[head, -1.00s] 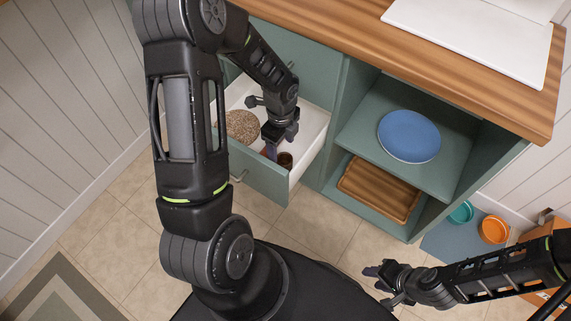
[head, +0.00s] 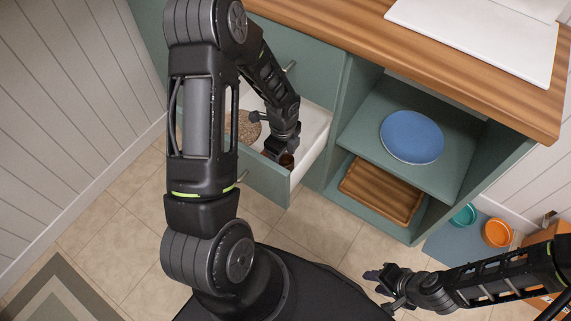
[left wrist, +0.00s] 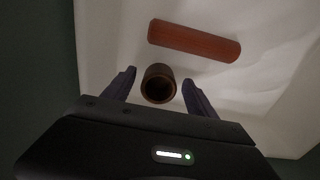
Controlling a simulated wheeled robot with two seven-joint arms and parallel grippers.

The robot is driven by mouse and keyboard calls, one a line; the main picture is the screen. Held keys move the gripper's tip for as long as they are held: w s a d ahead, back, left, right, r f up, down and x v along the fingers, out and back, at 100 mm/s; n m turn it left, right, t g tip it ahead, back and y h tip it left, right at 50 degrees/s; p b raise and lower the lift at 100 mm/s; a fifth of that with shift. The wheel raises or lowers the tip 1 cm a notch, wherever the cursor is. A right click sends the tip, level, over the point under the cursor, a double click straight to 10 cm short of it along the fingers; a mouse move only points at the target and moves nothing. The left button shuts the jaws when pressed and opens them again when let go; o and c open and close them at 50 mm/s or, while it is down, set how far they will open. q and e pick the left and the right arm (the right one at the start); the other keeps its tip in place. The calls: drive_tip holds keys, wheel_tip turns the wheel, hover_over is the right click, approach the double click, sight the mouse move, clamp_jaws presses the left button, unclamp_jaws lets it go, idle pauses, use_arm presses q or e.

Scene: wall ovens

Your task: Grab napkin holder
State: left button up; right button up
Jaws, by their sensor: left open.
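A hollow brown cylinder, seemingly the napkin holder (left wrist: 159,88), lies in the white drawer, its round open end facing the left wrist camera. It also shows in the head view (head: 287,161), partly covered by my gripper. My left gripper (left wrist: 159,77) is open, with one finger on each side of the cylinder and a visible gap on both sides; it also shows in the head view, reaching down into the drawer (head: 274,153). My right gripper (head: 380,283) hangs over the floor at the lower right, away from the drawer; its finger gap is unclear.
The open drawer (head: 307,146) also holds a reddish-brown cylinder (left wrist: 195,41) beyond the fingers and a speckled round item (head: 247,129). Open shelves at right hold a blue plate (head: 411,137) and a wooden tray (head: 381,190). The wooden countertop (head: 350,29) overhangs above.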

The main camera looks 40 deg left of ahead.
use_arm(q)
drive_tip(key=shift+f, duration=0.85)
clamp_jaws()
idle(0.4)
drive_tip(key=shift+r, duration=0.15)
wheel_tip(320, 180, up, 10)
drive_tip(key=p, duration=0.2)
idle(0.7)
